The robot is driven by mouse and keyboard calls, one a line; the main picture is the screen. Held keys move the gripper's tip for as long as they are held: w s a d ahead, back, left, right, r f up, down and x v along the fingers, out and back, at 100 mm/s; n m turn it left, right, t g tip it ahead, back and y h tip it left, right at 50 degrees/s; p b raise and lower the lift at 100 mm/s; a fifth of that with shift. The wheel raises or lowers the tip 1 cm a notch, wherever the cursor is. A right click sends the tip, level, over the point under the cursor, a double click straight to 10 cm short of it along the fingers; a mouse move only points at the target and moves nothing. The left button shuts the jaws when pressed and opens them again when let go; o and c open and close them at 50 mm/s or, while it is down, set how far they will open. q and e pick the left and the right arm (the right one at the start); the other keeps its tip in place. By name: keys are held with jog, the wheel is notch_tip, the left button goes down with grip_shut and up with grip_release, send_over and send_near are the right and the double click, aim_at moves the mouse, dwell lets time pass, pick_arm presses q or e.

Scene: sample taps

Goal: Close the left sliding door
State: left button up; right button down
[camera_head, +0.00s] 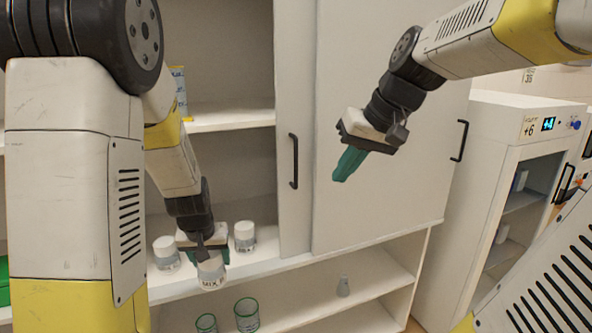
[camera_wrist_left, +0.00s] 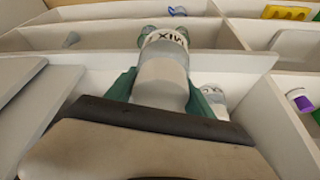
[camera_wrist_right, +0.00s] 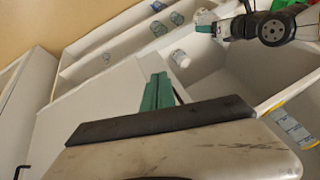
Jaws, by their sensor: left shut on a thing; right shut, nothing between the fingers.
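The left sliding door (camera_head: 296,225) shows as a narrow pale strip with a black vertical handle (camera_head: 293,160). The rest of it is hidden behind the right sliding door (camera_head: 390,190), and the left side of the cabinet stands open. My left gripper (camera_head: 207,259) is shut on a white jar marked MIX (camera_head: 211,274), at the front of the opening. The jar also shows between the green fingers in the left wrist view (camera_wrist_left: 162,75). My right gripper (camera_head: 349,164) is shut and empty in front of the right door, apart from the left door's handle.
Two more white jars (camera_head: 166,253) (camera_head: 244,236) stand on the shelf beside the left gripper. Green-rimmed beakers (camera_head: 246,314) and a small flask (camera_head: 343,286) stand on the lower shelf. A white glass-fronted unit (camera_head: 515,150) stands at the right.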

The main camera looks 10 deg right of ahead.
jog(key=w+d+r+n+y, duration=0.15)
jog(key=w+d, duration=0.25)
jog(key=w, duration=0.9)
jog(key=shift+g+y, duration=0.35)
jog(key=shift+g, duration=0.05)
jog(key=x, duration=0.8)
jog(key=shift+w+a, duration=0.1)
jog(key=shift+w, duration=0.15)
jog(key=a, duration=0.4)
jog(key=shift+a+f, duration=0.15)
jog(key=shift+f, duration=0.15)
